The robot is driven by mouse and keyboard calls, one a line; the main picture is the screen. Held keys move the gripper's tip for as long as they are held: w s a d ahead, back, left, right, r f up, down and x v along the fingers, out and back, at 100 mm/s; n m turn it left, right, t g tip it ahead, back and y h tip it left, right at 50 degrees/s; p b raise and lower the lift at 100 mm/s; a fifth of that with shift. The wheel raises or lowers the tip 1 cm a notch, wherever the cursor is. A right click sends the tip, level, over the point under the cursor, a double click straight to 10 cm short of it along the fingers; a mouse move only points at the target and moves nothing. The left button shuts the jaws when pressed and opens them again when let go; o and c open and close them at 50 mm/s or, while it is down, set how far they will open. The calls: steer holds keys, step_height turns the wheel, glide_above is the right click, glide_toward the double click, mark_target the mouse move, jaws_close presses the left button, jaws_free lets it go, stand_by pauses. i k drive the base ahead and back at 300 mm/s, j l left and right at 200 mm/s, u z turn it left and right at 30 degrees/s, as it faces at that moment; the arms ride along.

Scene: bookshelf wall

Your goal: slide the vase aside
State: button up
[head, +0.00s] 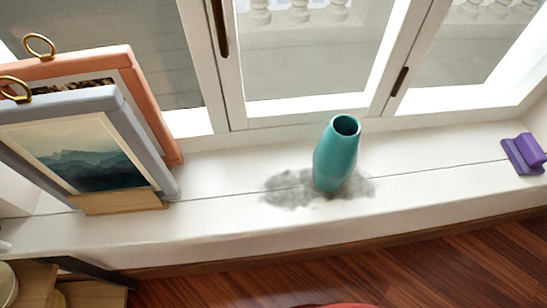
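A teal vase (336,158) stands upright on the white window sill (230,213), near the middle of the view. Its round dark mouth faces up. A grey smudge (288,188) spreads on the sill around the base of the vase, mostly to its left, with a smaller part to its right. My gripper is not in view, and nothing is touching the vase.
Two framed pictures, a grey one (117,118) and an orange one (136,85), lean at the left. A purple tool (524,154) lies at the right end. The sill is clear between vase and tool. Window frames (232,90) rise behind; wooden floor (400,265) lies in front.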

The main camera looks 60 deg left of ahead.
mark_target(335, 156)
steer(key=u, duration=0.45)
steer(key=j+u, duration=0.15)
steer(key=u, duration=0.35)
steer(key=k+j+u, duration=0.1)
steer(key=u, duration=0.35)
steer(key=j+u, duration=0.1)
steer(key=u, duration=0.4)
